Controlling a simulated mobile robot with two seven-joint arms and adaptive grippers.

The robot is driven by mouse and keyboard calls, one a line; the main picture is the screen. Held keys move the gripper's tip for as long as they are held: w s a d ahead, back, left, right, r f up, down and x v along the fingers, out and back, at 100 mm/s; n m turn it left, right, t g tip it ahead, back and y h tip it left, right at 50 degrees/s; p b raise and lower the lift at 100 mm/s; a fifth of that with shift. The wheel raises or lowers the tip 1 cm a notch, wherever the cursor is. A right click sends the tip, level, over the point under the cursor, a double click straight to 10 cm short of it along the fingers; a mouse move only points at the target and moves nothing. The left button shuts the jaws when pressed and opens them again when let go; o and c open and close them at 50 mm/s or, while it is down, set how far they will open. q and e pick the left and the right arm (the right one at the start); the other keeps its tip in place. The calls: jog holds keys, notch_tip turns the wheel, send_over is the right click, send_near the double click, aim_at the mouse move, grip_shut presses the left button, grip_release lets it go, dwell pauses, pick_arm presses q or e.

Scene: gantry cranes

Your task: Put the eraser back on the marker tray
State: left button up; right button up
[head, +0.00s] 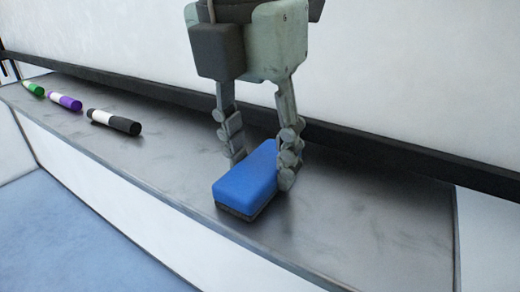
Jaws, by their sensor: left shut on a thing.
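The eraser (245,183), a blue block with a dark felt underside, is at the middle of the marker tray (330,225). It lies flat, felt side down, and looks to be on or just above the grey metal surface; I cannot tell if it touches. My left gripper (260,168) comes down from above with one finger on each side of the eraser and is shut on it. The fingers hide part of the eraser's far end. My right gripper is not in view.
Green (33,89), purple (64,101) and black (113,122) markers lie in a row on the tray's left part. A dark rail (390,150) runs along the tray's back below the white board (420,60). The tray's right part is clear. Blue floor (70,235) shows below.

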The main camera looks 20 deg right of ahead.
aim_at(251, 173)
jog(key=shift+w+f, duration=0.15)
pick_arm(q)
jog(key=o, duration=1.1)
jog(key=shift+o, duration=0.3)
jog(key=shift+r, duration=0.2)
notch_tip(251, 173, up, 12)
jog(key=s+a, duration=0.1)
jog(key=shift+a+f, duration=0.15)
jog(key=shift+a, duration=0.1)
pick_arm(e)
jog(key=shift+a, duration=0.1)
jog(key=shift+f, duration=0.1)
